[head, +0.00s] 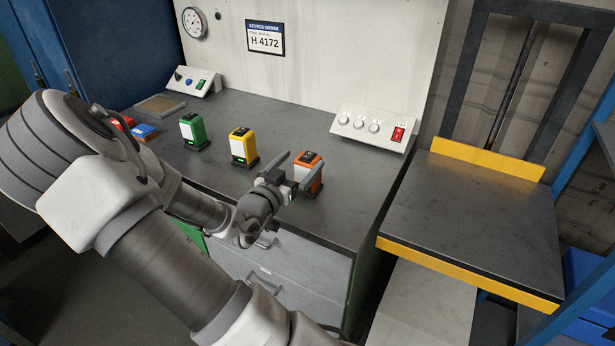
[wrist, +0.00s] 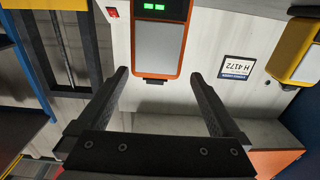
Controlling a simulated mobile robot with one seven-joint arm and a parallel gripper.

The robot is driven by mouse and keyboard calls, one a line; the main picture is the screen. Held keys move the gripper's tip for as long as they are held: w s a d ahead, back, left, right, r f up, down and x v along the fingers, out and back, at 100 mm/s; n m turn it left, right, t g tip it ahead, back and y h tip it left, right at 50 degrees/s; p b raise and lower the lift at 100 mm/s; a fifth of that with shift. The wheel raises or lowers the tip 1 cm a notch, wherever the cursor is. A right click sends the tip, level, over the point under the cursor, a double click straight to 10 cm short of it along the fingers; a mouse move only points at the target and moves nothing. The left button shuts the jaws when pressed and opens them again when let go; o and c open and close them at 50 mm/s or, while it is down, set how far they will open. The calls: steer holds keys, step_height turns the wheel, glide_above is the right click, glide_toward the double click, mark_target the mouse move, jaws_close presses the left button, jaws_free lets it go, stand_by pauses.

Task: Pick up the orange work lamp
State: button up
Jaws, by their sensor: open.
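The orange work lamp (head: 310,160) stands upright on the grey bench top, with a pale front panel and a dark base. In the wrist view the orange lamp (wrist: 160,45) shows an orange frame, a pale panel and green lights, and is cut off by the top edge. My gripper (head: 294,171) is open beside the lamp in the head view. In the wrist view my gripper (wrist: 160,76) has its two fingers apart, with the lamp lined up between and beyond the tips. I cannot tell whether a finger touches it.
A yellow lamp (head: 243,146) and a green lamp (head: 193,130) stand to the left. A control box (head: 370,127) with a red switch is behind right. A yellow-edged shelf (head: 480,215) lies to the right. Clear bench top (head: 345,205) lies right of the orange lamp.

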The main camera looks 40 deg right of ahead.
steer(key=shift+s+b+x, duration=0.15)
steer(key=shift+b+x, duration=0.05)
steer(key=shift+x, duration=1.4)
steer(key=shift+s+b+x, duration=0.1)
steer(key=shift+b+x, duration=0.1)
steer(key=shift+x, duration=1.35)
steer(key=shift+d+f, duration=0.1)
steer(key=shift+f, duration=0.1)
jaws_close()
